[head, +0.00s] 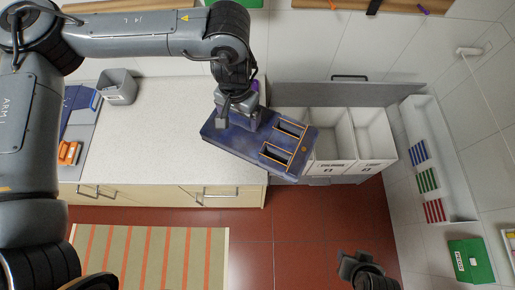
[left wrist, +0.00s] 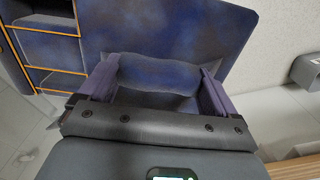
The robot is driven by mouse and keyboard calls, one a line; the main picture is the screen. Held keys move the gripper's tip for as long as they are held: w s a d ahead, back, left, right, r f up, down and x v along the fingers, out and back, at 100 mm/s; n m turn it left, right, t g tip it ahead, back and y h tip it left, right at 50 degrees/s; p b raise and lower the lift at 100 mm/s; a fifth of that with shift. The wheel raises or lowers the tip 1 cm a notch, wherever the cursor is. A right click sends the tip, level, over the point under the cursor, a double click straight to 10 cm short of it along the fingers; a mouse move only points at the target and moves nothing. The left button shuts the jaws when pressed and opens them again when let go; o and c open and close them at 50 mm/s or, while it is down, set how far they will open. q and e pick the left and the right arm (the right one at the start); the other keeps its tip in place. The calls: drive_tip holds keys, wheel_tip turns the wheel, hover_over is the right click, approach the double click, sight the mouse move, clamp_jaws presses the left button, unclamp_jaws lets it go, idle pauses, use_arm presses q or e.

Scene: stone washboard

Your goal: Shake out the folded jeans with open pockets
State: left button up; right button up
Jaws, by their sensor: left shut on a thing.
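The folded jeans (head: 218,131) are a flat dark-blue slab with two open, dark pockets edged in orange at the right end. They are tilted, above the counter's right end and partly over the white bins. My left gripper (head: 236,112) is shut on the jeans near their left part. In the left wrist view the jeans (left wrist: 185,35) fill the top, and a fold of cloth lies between the purple fingers of the left gripper (left wrist: 158,82). The pocket insides look dark, and I cannot tell what they hold. My right gripper (head: 357,267) is low at the bottom right, away from the jeans; its jaw opening is unclear.
An open drawer with white bins (head: 374,135) is right of the counter (head: 150,150). A grey container (head: 118,87), an orange item (head: 69,153) and blue cloth stand left. A wall shelf (head: 435,160) and a green box (head: 470,261) are right. A striped rug (head: 150,255) lies below.

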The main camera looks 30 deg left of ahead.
use_arm(q)
wheel_tip(320, 180, down, 12)
wheel_tip(320, 180, up, 20)
drive_tip(key=shift+r, duration=0.25)
wheel_tip(320, 180, down, 20)
